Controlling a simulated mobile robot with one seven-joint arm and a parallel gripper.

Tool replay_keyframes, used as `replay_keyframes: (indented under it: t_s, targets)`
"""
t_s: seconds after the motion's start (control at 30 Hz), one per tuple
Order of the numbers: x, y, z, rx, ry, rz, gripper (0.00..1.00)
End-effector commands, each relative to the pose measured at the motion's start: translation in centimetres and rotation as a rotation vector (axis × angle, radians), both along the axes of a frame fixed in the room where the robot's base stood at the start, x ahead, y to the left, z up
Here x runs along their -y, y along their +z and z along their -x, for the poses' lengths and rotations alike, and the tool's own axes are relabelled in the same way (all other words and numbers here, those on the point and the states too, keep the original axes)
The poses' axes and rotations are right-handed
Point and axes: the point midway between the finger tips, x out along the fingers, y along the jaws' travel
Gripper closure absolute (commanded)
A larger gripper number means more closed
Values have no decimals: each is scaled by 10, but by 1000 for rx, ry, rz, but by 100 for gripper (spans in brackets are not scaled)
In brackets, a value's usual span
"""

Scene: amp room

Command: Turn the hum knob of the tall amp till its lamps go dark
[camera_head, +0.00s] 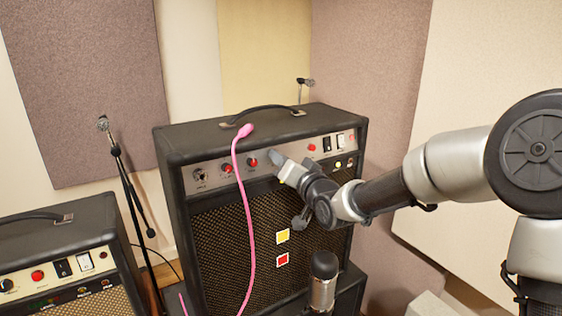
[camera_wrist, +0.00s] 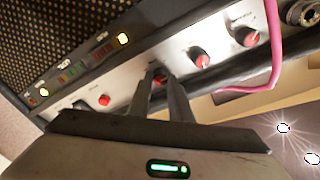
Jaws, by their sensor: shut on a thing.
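The tall amp (camera_head: 185,232) stands in the middle of the head view, its pale control panel (camera_head: 208,185) near the top. My gripper (camera_head: 277,161) reaches that panel from the right. In the wrist view my gripper (camera_wrist: 166,84) is shut on a red-capped knob (camera_wrist: 159,80) in the panel row. In the head view my gripper hides this knob. I cannot read its label. A lit lamp (camera_head: 338,165) also shows in the head view.
Other red knobs (camera_head: 252,162) and switches (camera_head: 327,144) sit close to my gripper. A pink gooseneck microphone (camera_head: 243,215) runs up before the amp. A microphone (camera_head: 323,275) stands in front. A smaller amp (camera_head: 60,255) and a microphone stand (camera_head: 130,195) are at left.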

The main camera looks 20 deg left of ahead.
Motion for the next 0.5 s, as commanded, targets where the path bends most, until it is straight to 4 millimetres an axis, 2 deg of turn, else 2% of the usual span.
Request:
replay_keyframes:
  t_s: [0.2,0.23,0.3,0.5]
  targets:
    - [0,0,0,1,0,1,100]
    - [0,0,0,1,0,1,77]
    - [0,0,0,2,0,2,65]
    - [0,1,0,4,2,2,63]
